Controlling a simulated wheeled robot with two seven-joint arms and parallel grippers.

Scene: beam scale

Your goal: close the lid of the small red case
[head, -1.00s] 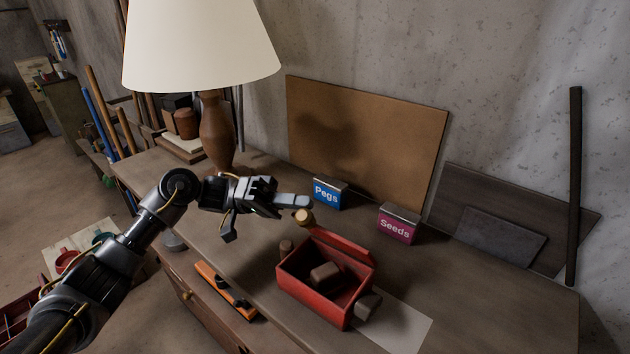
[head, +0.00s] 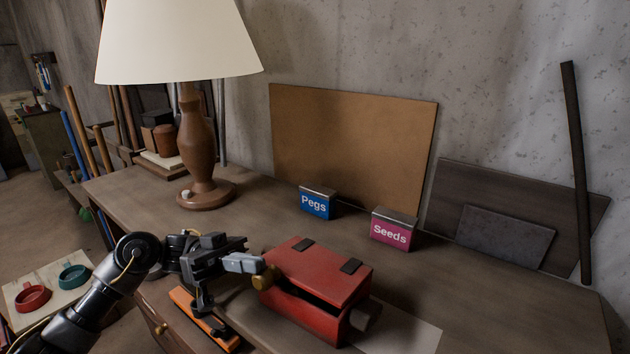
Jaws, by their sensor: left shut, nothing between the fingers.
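The small red case (head: 300,312) stands on the bench at lower middle. Its red lid (head: 318,272) is down over the box, with a dark gap along the front edge, so it looks slightly ajar. A brass knob (head: 265,278) sits at the lid's left end. My left gripper (head: 246,263) is shut and empty, its fingertips right beside the knob; I cannot tell whether they touch. The case's contents are hidden. My right gripper is not in view.
A brown block (head: 366,315) stands against the case's right side. An orange level (head: 205,318) lies front left.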

